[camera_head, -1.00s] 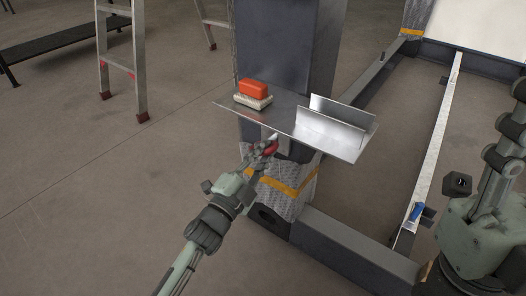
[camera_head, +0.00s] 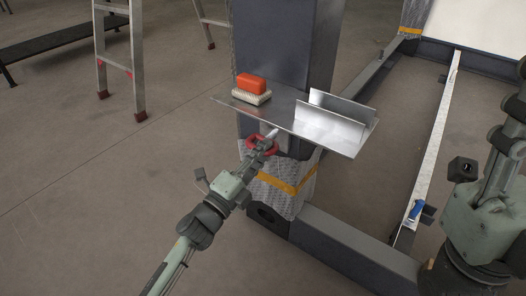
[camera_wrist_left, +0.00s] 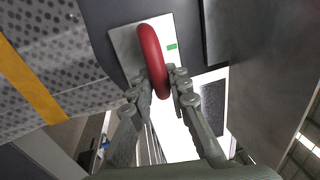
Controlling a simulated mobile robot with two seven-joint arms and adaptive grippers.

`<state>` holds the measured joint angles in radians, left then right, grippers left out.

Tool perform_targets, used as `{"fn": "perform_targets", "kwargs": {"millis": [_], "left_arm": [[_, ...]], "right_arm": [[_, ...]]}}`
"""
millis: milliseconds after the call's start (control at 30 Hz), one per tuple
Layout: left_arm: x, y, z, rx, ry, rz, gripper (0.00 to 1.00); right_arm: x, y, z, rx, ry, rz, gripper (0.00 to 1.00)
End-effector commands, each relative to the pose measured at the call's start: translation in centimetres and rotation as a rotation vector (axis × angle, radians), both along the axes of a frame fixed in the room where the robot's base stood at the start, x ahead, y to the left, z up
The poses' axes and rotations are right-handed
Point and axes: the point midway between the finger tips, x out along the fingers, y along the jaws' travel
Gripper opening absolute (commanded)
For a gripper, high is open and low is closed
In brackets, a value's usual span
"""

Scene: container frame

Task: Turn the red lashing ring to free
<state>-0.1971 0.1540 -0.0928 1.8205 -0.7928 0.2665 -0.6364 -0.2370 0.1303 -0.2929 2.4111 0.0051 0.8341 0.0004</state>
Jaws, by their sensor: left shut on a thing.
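The red lashing ring (camera_head: 263,141) is mounted on the front of the dark post, just under the metal shelf. In the left wrist view the ring (camera_wrist_left: 152,55) stands out from a pale plate (camera_wrist_left: 128,47) that bears a small green mark (camera_wrist_left: 171,47). My left gripper (camera_head: 257,150) has come up to the ring from the lower left. In the left wrist view its two fingers (camera_wrist_left: 162,85) are shut on the lower part of the ring, one on each side. The ring's mount is partly hidden. My right gripper is not in view; only part of my right arm shows.
The metal shelf (camera_head: 285,117) juts out right above the ring, with an orange block on a pale brush (camera_head: 252,88) and an angled metal bracket (camera_head: 334,122) on it. Patterned wrap with an orange strap (camera_head: 290,188) covers the post below.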

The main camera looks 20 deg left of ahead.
Motion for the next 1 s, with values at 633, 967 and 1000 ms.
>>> {"fn": "perform_targets", "kwargs": {"millis": [633, 967, 1000], "left_arm": [[0.0, -0.1, 0.3, -0.003, -0.005, -0.002, 0.36], [-2.2, 0.7, -0.4, -0.004, 0.000, -0.002, 0.36], [-3.0, 1.0, -0.6, -0.003, 0.002, -0.001, 0.36]], "right_arm": [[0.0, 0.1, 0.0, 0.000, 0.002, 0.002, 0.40], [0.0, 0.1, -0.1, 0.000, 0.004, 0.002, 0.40], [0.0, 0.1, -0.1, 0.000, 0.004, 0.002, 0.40]]}}
